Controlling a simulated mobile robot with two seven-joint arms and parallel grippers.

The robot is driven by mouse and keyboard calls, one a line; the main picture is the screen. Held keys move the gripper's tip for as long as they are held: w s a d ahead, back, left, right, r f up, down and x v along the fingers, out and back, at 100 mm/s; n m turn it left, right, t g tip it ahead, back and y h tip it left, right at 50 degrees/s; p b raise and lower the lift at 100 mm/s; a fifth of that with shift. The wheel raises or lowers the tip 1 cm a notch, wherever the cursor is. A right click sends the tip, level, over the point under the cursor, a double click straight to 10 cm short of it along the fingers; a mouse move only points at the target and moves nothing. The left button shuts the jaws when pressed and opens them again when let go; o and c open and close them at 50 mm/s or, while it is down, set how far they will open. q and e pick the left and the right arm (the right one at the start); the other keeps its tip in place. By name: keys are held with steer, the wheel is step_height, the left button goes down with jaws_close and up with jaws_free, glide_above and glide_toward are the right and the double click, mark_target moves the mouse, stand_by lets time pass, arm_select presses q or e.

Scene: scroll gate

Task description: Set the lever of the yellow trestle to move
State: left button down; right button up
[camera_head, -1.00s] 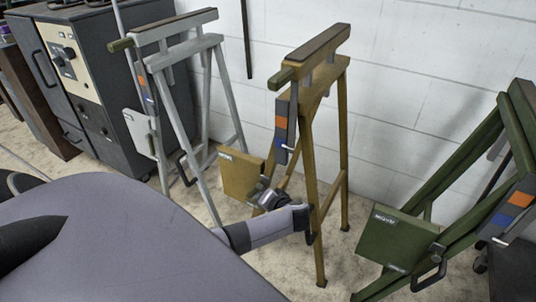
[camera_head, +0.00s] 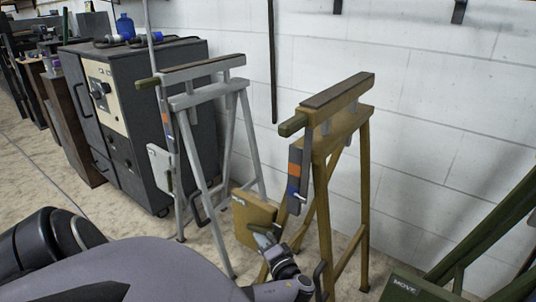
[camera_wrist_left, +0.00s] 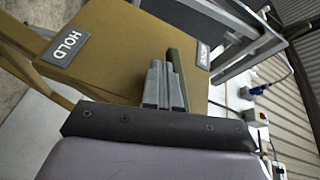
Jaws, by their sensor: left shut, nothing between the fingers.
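The yellow trestle (camera_head: 322,160) stands upright in the middle of the head view, with a yellow panel (camera_head: 253,215) low on its left side. In the left wrist view this panel (camera_wrist_left: 118,70) carries a HOLD label (camera_wrist_left: 67,48) at the left and a second, hard-to-read label (camera_wrist_left: 203,55) at the right. An olive bar (camera_wrist_left: 177,72), seemingly the lever, stands nearer the second label. My left gripper (camera_wrist_left: 163,82) is shut and empty, just left of this bar; I cannot tell whether they touch. In the head view the gripper (camera_head: 264,240) is at the panel's lower edge. My right gripper is not in view.
A grey trestle (camera_head: 188,102) stands left of the yellow one, beside a dark cabinet (camera_head: 140,75). A green trestle with a MOVE label (camera_head: 405,286) is cut off at the lower right. A white block wall (camera_head: 430,90) closes the back.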

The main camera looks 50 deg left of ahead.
arm_select(q)
steer(key=shift+s+a+r+y, duration=0.2)
steer(key=shift+a+r+y, duration=0.4)
steer(key=shift+r+y, duration=0.1)
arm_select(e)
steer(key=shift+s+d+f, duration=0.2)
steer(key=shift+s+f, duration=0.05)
arm_select(q)
steer(key=shift+a+r+m, duration=0.1)
steer(key=shift+r+m, duration=0.05)
steer(key=shift+m, duration=0.15)
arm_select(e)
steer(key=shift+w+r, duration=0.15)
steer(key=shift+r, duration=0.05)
